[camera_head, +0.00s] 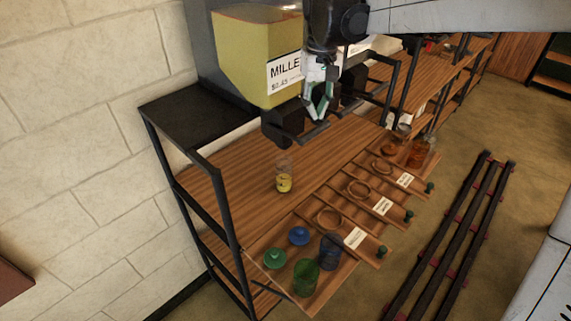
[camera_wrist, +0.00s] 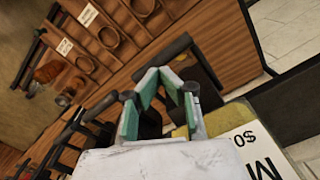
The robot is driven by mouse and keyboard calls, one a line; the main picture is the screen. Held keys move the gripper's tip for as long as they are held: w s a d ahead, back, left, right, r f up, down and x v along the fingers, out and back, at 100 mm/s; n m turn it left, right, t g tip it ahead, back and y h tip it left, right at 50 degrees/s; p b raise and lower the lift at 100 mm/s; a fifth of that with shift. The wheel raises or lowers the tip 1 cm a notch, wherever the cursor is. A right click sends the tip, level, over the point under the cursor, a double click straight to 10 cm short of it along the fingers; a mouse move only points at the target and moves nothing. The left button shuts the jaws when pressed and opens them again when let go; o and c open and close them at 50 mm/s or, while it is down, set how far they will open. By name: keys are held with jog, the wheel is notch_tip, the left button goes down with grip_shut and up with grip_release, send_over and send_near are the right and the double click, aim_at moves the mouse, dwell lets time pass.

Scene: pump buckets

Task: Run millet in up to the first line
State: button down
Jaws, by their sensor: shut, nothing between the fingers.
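The millet dispenser (camera_head: 255,50) is a clear bin of yellow grain with a white MILLET label (camera_head: 284,74); its label edge also shows in the wrist view (camera_wrist: 245,150). Black outlet parts with a bar (camera_head: 290,130) stick out under it. A small clear jar (camera_head: 284,178) stands upright on the wooden shelf below, with yellow grain in its lower part. I cannot make out any line on it. My gripper (camera_head: 319,117) is shut and empty, its green-padded fingers in front of the dispenser, close to the black bar. Its fingertips meet in the wrist view (camera_wrist: 168,74); contact with the bar is unclear.
A lower wooden board holds a green jar (camera_head: 306,278), a blue jar (camera_head: 330,251), a green lid (camera_head: 275,258), a blue lid (camera_head: 299,236) and wooden rings (camera_head: 328,219) beside labels. Amber jars (camera_head: 418,152) stand farther right. A dark rail (camera_head: 450,235) lies on the floor.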

notch_tip(320, 180, up, 5)
jog(key=p, duration=0.2)
jog(key=shift+p, duration=0.35)
dwell(0.4)
jog(key=s+d+f+m+t+b, duration=0.1)
jog(key=s+d+f+t+b, duration=0.15)
jog(key=s+d, duration=0.3)
jog(key=s+d+f+m+t+b, duration=0.1)
jog(key=s+d+b, duration=0.2)
jog(key=s+d, duration=0.3)
jog(key=s+d+f+m+t+b, duration=0.2)
jog(key=s+d+f+b, duration=0.3)
jog(key=s+f, duration=0.8)
jog(key=shift+s+d+t+b, duration=0.3)
jog(key=shift+s+d+t, duration=0.2)
jog(key=shift+d+t, duration=0.3)
